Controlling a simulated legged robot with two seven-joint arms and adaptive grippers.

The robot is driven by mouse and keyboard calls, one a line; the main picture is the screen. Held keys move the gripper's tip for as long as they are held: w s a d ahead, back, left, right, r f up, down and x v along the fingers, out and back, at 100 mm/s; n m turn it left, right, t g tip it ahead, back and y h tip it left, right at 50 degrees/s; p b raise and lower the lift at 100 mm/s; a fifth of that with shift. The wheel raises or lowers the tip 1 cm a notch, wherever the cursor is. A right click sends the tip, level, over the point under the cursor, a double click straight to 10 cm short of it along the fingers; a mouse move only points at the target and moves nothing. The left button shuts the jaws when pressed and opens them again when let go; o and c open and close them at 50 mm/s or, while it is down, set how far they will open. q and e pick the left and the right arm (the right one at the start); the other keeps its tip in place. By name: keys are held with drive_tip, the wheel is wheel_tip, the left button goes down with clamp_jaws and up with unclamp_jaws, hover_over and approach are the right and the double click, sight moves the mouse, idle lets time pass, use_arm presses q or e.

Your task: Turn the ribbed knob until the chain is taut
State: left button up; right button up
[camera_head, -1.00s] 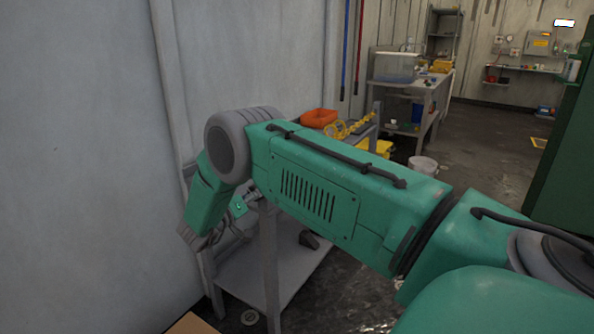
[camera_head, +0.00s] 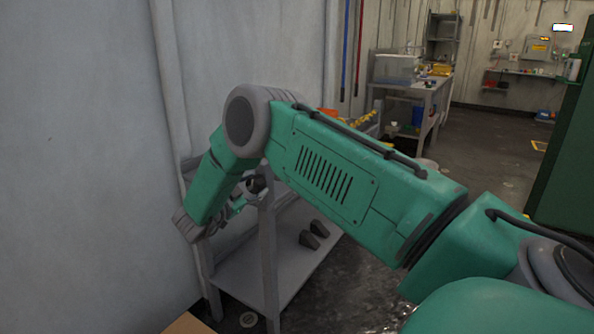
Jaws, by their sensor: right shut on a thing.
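My right arm comes in from the right and bends down at the elbow. Its gripper (camera_head: 240,202) is low beside the corner post of a grey metal stand (camera_head: 268,262), small and partly covered by my own arm. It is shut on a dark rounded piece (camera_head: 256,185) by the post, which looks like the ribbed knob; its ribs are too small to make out. I cannot make out the chain or how tight it is. My left gripper is out of view.
Two dark wedge-shaped pieces (camera_head: 314,235) lie on the stand's lower shelf. A knobbly yellow thing (camera_head: 362,121) shows behind my arm. A workbench (camera_head: 430,95) with a clear bin (camera_head: 396,68) stands farther back. A wall (camera_head: 80,150) is close on the left; floor is open at right.

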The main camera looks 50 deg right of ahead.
drive_tip(key=shift+m, duration=0.4)
drive_tip(key=shift+f+m+b, duration=0.2)
drive_tip(key=shift+m+b, duration=0.45)
drive_tip(key=shift+m, duration=0.75)
drive_tip(key=shift+r+m+b, duration=0.15)
drive_tip(key=shift+m+b, duration=0.15)
drive_tip(key=o, duration=1.3)
